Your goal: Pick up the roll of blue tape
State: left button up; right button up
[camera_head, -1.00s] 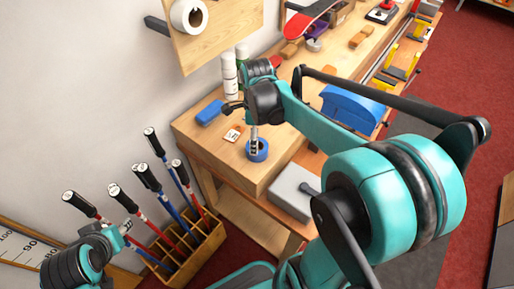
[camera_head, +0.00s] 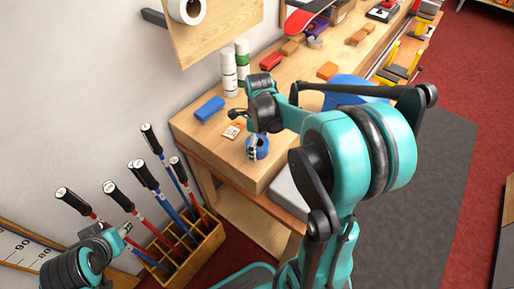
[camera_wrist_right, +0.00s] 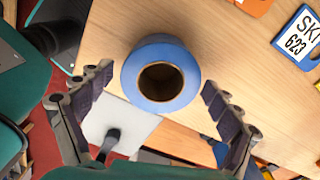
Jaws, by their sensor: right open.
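The roll of blue tape (camera_head: 262,149) lies on the wooden bench near its front left corner. In the right wrist view the roll (camera_wrist_right: 134,76) shows from above with its brown core, between the two fingers. My right gripper (camera_wrist_right: 156,82) is open, one finger on each side of the roll with gaps between; it does not hold it. In the head view my right gripper (camera_head: 252,145) is at the roll and partly covers it. My left gripper (camera_head: 126,229) is at the lower left, far from the roll; its jaws are too small to judge.
On the bench are a blue block (camera_head: 209,109), a small label card (camera_head: 233,131), white bottles (camera_head: 229,75) and a red item (camera_head: 271,61). A grey plate (camera_head: 286,192) is near the front. A wooden rack (camera_head: 206,243) holds several poles by the left arm.

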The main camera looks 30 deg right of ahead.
jog(key=c, duration=1.1)
jog(key=shift+r, duration=0.2)
jog(key=shift+r, duration=0.3)
jog(key=r, duration=0.1)
jog(key=r+p, duration=0.2)
jog(key=r, duration=0.1)
jog(key=shift+s+d, duration=0.25)
jog(key=shift+s, duration=0.1)
jog(key=s+d+r+p, duration=0.1)
jog(key=s+d+r, duration=0.1)
jog(key=s, duration=0.1)
jog(key=s+d+r+p, duration=0.1)
jog(key=s+d+r, duration=0.1)
jog(key=s, duration=0.1)
jog(key=s+d+r+p, duration=0.1)
jog(key=s+d+r, duration=0.1)
jog(key=shift+s+d, duration=0.15)
jog(key=shift+s, duration=0.25)
